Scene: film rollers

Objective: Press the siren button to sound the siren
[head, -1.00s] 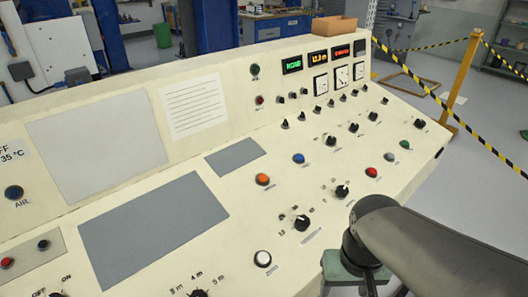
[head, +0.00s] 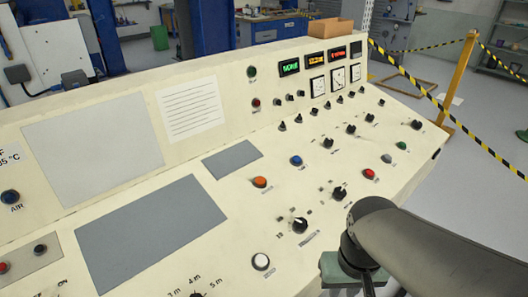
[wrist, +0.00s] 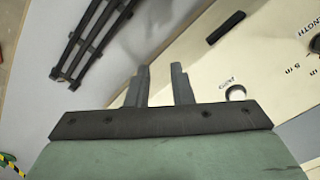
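The siren button is on the cream control panel (head: 160,150), but its label is too small to read. Candidate push buttons in the head view are white (head: 260,261), orange (head: 260,182), blue (head: 296,160), red (head: 370,174) and green (head: 401,146). In the wrist view, a white round button (wrist: 236,92) with an unreadable label lies just right of my gripper (wrist: 160,66). Its two grey fingers stand a narrow gap apart, with nothing between them. In the head view my arm hides the fingertips; part of the green gripper body shows at the panel's front edge.
Several black knobs, such as one by the white button (head: 300,225), stand up from the panel. Meters and lit displays (head: 314,59) are at its back. A yellow-black tape barrier (head: 410,83) stands to the right. The wrist view shows a dark rack (wrist: 95,35) over grey floor.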

